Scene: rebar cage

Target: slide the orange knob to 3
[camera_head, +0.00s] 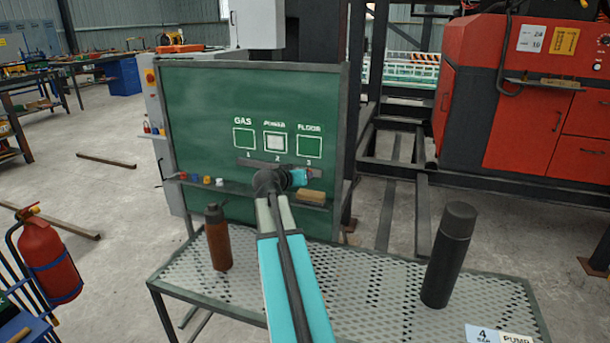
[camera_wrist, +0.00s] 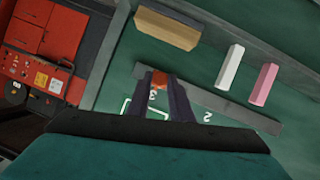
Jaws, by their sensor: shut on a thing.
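The green board (camera_head: 200,110) carries labels GAS, POWER and FLOOR over three squares, with a grey slide track (camera_head: 245,162) marked 1, 2 and 3 below them. The orange knob (camera_wrist: 159,78) shows between my fingertips in the wrist view, beside the number 3. My gripper (camera_wrist: 164,84) is shut on it. In the head view my gripper (camera_head: 306,177) is at the right part of the track, below the 3, and mostly hides the knob there.
A ledge below the track holds an eraser (camera_head: 312,197) and small coloured pieces (camera_head: 207,180); white chalk (camera_wrist: 230,68) and pink chalk (camera_wrist: 264,84) lie close by. A brown bottle (camera_head: 218,240) and a black bottle (camera_head: 449,255) stand on the perforated table (camera_head: 350,290).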

